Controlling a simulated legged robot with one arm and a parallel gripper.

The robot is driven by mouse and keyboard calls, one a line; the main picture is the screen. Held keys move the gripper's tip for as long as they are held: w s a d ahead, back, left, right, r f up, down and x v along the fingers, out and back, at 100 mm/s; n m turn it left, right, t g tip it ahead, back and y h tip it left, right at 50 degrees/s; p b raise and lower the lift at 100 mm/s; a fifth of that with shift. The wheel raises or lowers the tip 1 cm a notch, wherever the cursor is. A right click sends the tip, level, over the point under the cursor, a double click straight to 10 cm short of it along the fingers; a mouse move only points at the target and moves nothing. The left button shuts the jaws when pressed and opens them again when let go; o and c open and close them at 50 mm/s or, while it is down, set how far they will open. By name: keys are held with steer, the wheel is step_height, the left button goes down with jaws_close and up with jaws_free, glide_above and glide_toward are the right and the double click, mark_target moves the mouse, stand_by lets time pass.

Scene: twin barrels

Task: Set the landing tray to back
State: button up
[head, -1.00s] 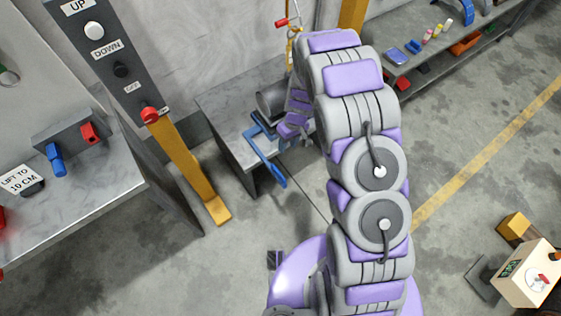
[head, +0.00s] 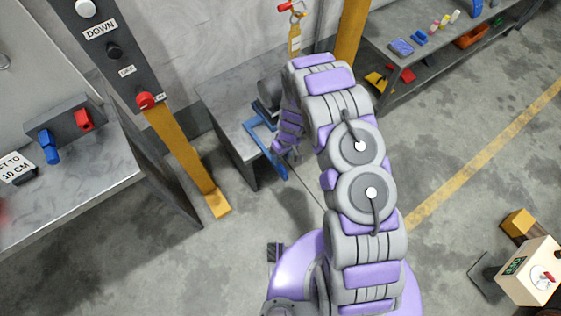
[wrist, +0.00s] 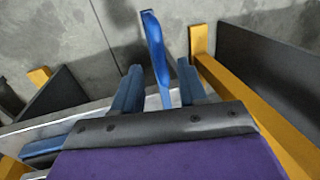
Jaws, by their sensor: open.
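A blue bar-shaped handle (head: 264,147) sticks out from the front of a low grey bench (head: 228,102), beside a dark cylinder (head: 270,90). Which part is the landing tray, I cannot tell. In the head view my gripper (head: 281,150) is at the bench's right front, close to the handle and partly overlapping it. In the wrist view my gripper (wrist: 158,68) is open, and the blue handle (wrist: 154,40) runs up between its two blue-grey fingers. Whether the fingers touch it, I cannot tell. The inner end of the handle is hidden by the gripper.
A yellow post (head: 186,158) with a control panel (head: 108,45) stands left of the bench. A worktable (head: 95,190) is at the far left. A shelf (head: 420,70) is at the back right. A cream box (head: 530,272) stands at lower right. Floor between is clear.

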steer(key=shift+s+a+f+b, duration=0.1)
steer(key=shift+a+f+b, duration=0.05)
steer(key=shift+f, duration=0.7)
steer(key=shift+s+a+f+b, duration=0.1)
steer(key=shift+a+f+b, duration=0.05)
steer(key=shift+f, duration=0.65)
steer(key=shift+c, duration=0.4)
jaws_close()
